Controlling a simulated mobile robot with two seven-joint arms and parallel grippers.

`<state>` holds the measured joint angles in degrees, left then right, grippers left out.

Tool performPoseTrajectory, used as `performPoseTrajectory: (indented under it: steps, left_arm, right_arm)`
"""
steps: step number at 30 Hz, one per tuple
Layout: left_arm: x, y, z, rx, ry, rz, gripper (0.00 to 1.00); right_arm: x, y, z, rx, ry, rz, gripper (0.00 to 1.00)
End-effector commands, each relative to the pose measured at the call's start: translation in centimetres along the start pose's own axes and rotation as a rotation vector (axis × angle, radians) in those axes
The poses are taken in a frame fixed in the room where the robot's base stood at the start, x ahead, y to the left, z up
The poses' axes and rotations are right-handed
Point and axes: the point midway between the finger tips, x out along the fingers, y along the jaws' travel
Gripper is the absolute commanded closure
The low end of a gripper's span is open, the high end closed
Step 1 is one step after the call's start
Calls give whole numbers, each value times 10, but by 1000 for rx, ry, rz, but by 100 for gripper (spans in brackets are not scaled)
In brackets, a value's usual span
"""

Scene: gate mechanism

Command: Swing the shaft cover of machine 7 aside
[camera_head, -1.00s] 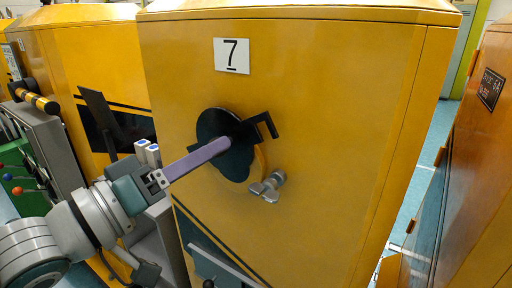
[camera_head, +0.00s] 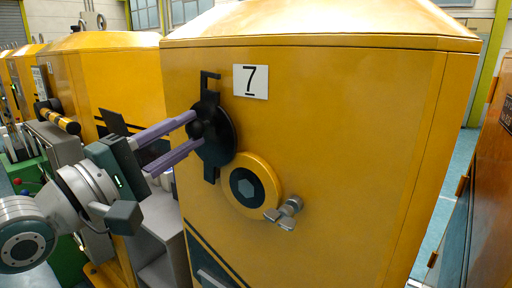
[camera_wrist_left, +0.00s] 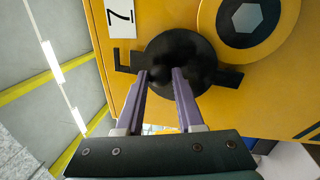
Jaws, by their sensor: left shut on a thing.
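Machine 7 (camera_head: 330,130) is a yellow cabinet with a "7" plate (camera_head: 250,81), also in the left wrist view (camera_wrist_left: 121,18). Its black round shaft cover (camera_head: 220,140) stands to the upper left of the shaft opening. The yellow ring (camera_head: 238,200) and the dark hexagonal shaft end (camera_head: 244,187) are uncovered. The shaft end looks grey in the left wrist view (camera_wrist_left: 247,18). My left gripper (camera_head: 195,131) is shut on the cover's knob, its purple fingers either side of it; they also show in the left wrist view (camera_wrist_left: 162,73). The knob is mostly hidden there. My right gripper is not in view.
A metal wing-shaped clamp (camera_head: 285,212) sits at the ring's lower right. An orange-brown cabinet (camera_head: 485,190) stands at the right, across a narrow strip of floor. More yellow machines (camera_head: 110,75) stand at the left.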

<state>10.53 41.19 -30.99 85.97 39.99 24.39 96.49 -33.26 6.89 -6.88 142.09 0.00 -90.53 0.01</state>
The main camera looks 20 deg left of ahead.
Motion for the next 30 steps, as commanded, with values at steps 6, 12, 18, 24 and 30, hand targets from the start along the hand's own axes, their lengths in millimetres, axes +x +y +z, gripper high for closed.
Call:
performPoseTrajectory:
  steps: [6,12,18,24,30]
  left_arm:
    - [-1,0,-19,-189,36,12,100]
    - [-1,0,-33,-332,65,17,100]
    - [-2,-1,-41,-431,83,20,100]
    - [-2,-2,-46,-483,94,21,100]
    - [-2,-2,-48,-500,99,21,100]
  right_arm:
    - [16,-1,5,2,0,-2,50]
    - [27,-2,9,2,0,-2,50]
    - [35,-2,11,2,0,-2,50]
    - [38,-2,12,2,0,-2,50]
    - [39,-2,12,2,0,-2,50]
